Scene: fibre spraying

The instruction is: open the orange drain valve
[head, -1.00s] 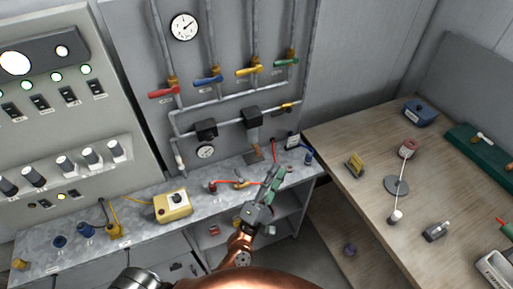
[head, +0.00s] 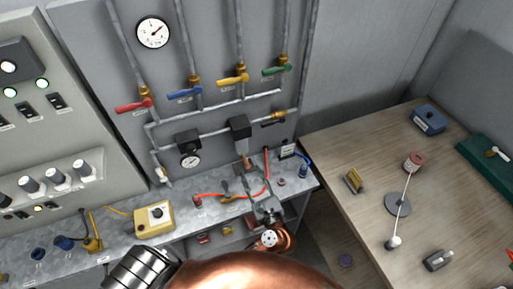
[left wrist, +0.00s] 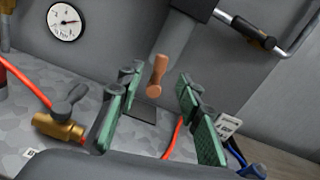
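The orange drain valve (head: 247,162) is a short orange lever under a dark block on the grey pipework, just above the metal bench. In the left wrist view the orange lever (left wrist: 158,75) hangs tilted, between and beyond the fingers. My left gripper (head: 262,190) is in front of and below it in the head view. In the left wrist view its green-padded fingers (left wrist: 157,92) are spread apart, with nothing between the pads. I see no contact with the lever. My right gripper is not in view.
A brass valve (left wrist: 60,127) and a red hose (head: 212,195) lie on the bench near my left gripper. A yellow box (head: 154,218) stands further left. Red, blue, yellow and green levers (head: 234,79) line the pipes above. A wooden table (head: 330,145) is at the right.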

